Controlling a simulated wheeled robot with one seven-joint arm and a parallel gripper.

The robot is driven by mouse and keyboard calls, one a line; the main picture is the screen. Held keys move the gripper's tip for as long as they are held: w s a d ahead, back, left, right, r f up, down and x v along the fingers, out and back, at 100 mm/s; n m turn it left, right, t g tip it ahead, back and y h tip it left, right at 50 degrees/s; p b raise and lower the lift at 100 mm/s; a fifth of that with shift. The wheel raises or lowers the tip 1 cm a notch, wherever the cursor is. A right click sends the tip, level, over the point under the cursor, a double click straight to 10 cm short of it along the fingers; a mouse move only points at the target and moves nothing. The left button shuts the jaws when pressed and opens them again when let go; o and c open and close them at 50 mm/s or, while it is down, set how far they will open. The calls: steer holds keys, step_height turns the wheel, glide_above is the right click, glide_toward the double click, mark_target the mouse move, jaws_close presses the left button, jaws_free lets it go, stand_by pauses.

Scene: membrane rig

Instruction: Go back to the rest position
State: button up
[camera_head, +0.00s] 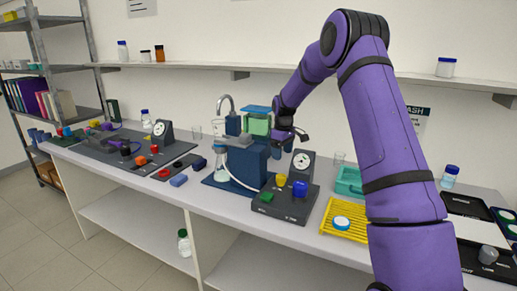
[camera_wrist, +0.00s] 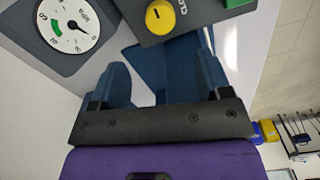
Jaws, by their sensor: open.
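My purple arm reaches in from the right in the head view. The gauge (camera_wrist: 73,25) and a yellow knob (camera_wrist: 160,16) lie just beyond the fingers. Whether a finger touches the rig cannot be told.
A clear flask (camera_head: 220,168) stands at the rig's left. A yellow rack (camera_head: 342,222) with a white-and-blue disc and a teal basket (camera_head: 349,181) stand to the right. A wall shelf (camera_head: 235,70) runs behind my arm. Bare bench shows along the front edge.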

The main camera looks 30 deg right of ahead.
steer(key=s+a+r+m+t, duration=0.1)
steer(key=s+a+r, duration=0.5)
steer(key=s+r, duration=0.45)
steer(key=s+a+r+m+t, duration=0.1)
steer(key=s+a+r, duration=0.5)
steer(key=s+r, duration=0.4)
steer(key=s+a+m+t, duration=0.1)
steer(key=s+a, duration=0.2)
steer(key=s, duration=0.9)
steer(key=s+a+r+m+t, duration=0.1)
steer(key=s+a+m+t, duration=0.1)
steer(key=s, duration=1)
steer(key=shift+s+a, duration=0.35)
steer(key=shift+a, duration=0.4)
